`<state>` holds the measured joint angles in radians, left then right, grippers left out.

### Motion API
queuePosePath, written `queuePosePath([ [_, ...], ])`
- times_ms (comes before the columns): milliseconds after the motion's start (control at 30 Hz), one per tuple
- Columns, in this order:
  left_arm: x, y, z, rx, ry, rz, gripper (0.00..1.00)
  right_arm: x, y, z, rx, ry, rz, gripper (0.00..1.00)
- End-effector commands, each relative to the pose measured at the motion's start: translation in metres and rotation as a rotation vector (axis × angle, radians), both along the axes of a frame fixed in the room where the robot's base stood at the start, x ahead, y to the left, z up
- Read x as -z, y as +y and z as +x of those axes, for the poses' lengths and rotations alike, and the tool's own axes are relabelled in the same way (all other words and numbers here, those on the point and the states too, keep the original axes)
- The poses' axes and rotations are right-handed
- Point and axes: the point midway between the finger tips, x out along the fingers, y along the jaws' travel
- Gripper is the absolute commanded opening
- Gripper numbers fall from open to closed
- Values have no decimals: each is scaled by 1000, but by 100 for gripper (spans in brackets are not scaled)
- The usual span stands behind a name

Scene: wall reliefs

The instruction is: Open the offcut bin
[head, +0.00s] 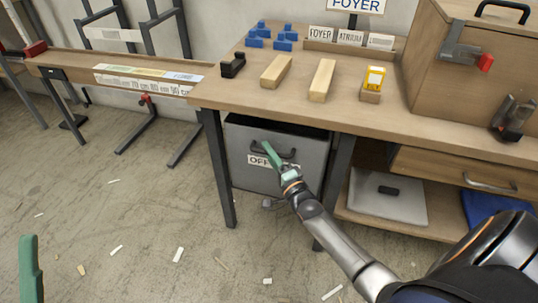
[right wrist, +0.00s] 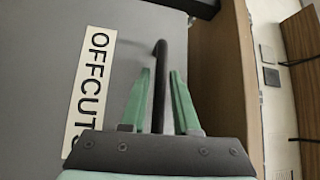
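The offcut bin (head: 313,157) is a grey box under the workbench, with a white label and a dark handle (head: 256,150) on its front. A dark gap shows above its front. My right gripper (head: 270,150) is at the handle and partly hides it and the label. In the right wrist view the handle (right wrist: 160,60) runs between the two green fingers (right wrist: 160,85), which are apart with space visible beside the bar. The label (right wrist: 90,88) there reads OFFCUTS. My left gripper (head: 30,268) shows only as a green finger at the lower left edge.
The workbench (head: 230,92) carries wooden blocks, blue pieces and a yellow-labelled block. Its dark leg (head: 218,170) stands left of the bin. A drawer (head: 465,172) and shelf are at the right. The floor in front is open, with scattered scraps.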

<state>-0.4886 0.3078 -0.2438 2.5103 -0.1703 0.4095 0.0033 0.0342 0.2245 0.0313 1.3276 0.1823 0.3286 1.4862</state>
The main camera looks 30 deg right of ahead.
Motion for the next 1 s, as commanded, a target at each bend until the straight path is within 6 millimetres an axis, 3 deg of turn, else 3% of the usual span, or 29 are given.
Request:
queuePosePath([
  [267, 0, 0, 0, 1, 1, -1, 50, 0, 0, 1, -1, 1, -1, 29],
  [533, 0, -1, 0, 3, -1, 1, 50, 0, 0, 1, 0, 0, -1, 0],
  [1000, 0, -1, -1, 4, -2, 5, 50, 0, 0, 1, -1, 0, -1, 0],
])
